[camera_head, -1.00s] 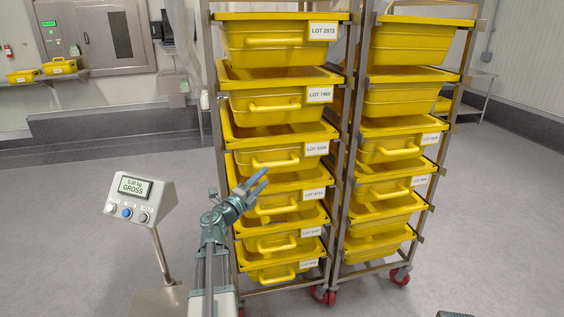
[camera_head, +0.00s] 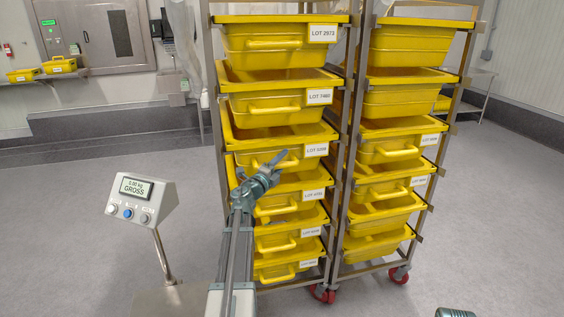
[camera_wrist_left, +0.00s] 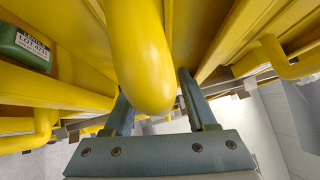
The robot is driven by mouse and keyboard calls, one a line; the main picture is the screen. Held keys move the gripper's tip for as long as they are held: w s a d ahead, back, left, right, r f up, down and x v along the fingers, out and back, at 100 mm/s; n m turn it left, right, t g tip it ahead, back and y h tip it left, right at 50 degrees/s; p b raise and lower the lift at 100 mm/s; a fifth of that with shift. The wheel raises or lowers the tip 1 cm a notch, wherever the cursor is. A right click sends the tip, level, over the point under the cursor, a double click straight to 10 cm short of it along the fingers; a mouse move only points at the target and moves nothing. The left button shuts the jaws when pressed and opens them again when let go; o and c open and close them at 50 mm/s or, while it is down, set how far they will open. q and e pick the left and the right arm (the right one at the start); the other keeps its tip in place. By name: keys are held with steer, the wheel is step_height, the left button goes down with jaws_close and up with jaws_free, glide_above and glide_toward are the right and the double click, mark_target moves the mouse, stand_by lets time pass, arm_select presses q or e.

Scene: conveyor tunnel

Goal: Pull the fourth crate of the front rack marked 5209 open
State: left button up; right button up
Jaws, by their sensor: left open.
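The front rack (camera_head: 213,120) holds a column of yellow crates. The crate whose label looks like LOT 5209 (camera_head: 296,135) is third from the top and fourth from the bottom, with its label (camera_head: 316,150) at the front right. Its front handle (camera_head: 277,158) is partly hidden by my left gripper (camera_head: 268,168). In the left wrist view, a thick yellow handle (camera_wrist_left: 145,55) lies between the open fingers of my left gripper (camera_wrist_left: 155,95). I cannot tell whether the fingers touch it.
A second rack of yellow crates (camera_head: 395,133) stands close on the right. A scale with a display (camera_head: 143,203) stands left of my arm. The wrist view shows a green labelled item (camera_wrist_left: 25,45) at left. The floor before the racks is mostly clear.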

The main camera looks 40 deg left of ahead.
arm_select(q)
jaws_close()
stand_by(1.4)
